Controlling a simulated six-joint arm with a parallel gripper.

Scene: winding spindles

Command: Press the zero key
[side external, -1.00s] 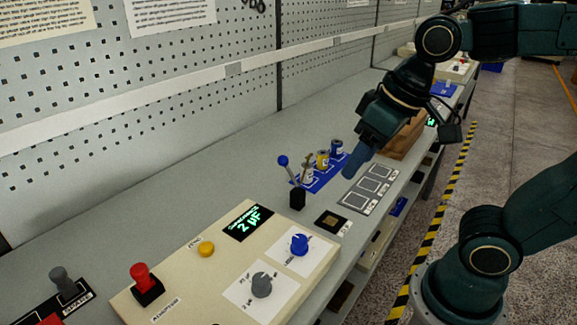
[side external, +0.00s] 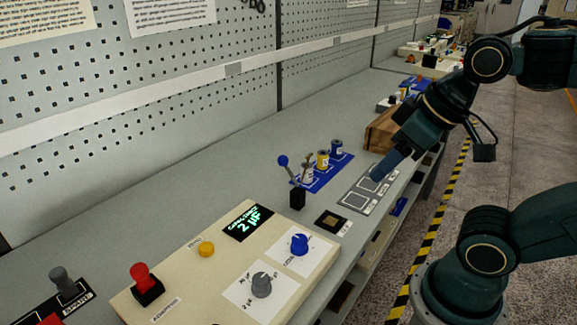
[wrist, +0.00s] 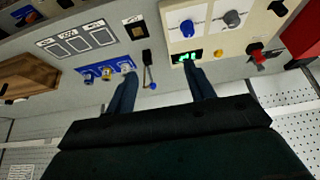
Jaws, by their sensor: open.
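The zero key is a round yellow button (side external: 206,249) on the cream panel (side external: 190,290), beside a small label too blurred to read now. In the wrist view the yellow button (wrist: 219,52) shows just right of the right finger. My gripper (side external: 378,173) is in the air over the far part of the bench, near the grey framed plates, well away from the button. In the wrist view its two fingers (wrist: 160,72) are apart with nothing gripped. The button's top is unobstructed.
A blue-balled lever (side external: 297,195) stands between panel and spools (side external: 322,162).

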